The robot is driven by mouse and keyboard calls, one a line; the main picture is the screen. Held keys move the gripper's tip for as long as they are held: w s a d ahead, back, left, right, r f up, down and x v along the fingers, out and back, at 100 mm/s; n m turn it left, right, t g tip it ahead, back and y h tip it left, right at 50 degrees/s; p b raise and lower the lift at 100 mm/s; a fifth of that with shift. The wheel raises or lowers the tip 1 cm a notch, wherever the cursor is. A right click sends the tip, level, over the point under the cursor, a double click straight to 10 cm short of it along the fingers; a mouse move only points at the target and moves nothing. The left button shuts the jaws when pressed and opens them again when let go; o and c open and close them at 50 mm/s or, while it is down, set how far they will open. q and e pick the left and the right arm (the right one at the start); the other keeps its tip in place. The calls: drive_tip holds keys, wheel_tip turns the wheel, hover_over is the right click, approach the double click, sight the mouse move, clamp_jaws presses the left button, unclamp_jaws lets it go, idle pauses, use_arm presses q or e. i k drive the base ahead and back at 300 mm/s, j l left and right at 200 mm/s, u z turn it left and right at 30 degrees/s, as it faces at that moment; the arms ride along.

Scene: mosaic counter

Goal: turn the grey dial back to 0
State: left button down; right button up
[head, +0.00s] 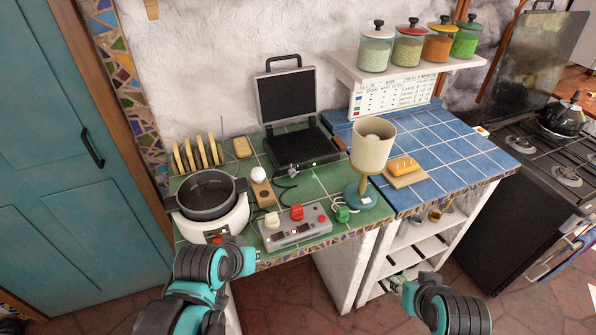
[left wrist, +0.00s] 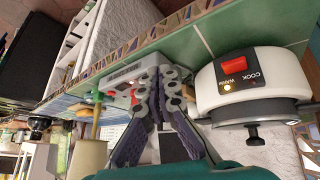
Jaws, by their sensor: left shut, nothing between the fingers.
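A grey control box (head: 296,236) sits at the front edge of the green counter, with a pale off-white knob (head: 272,219) on its left and a red knob (head: 297,212) beside it. I cannot make out a clearly grey dial or any scale marks; the pale knob is the nearest match. My left gripper (head: 247,261) is shut and empty, just in front of and left of the box. In the left wrist view its fingers (left wrist: 156,78) cover part of the box (left wrist: 122,80). My right gripper (head: 402,286) is low before the shelves, its fingers unclear.
A white rice cooker (head: 222,226) stands left of the box; its COOK/WARM panel shows in the left wrist view (left wrist: 238,72). A lamp (head: 371,150) with a teal base stands right, beside a green plug-like item (head: 342,214). An open grill (head: 300,150) is behind.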

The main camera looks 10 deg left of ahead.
sight(292, 173)
drive_tip(key=i+l+u, duration=0.15)
drive_tip(key=l+u, duration=0.25)
drive_tip(key=i+l+u, duration=0.1)
drive_tip(key=l+u, duration=0.15)
drive_tip(key=u, duration=0.15)
drive_tip(key=l+u, duration=0.4)
drive_tip(key=l, duration=2.85)
drive_tip(key=i+l, duration=0.1)
drive_tip(key=l, duration=0.45)
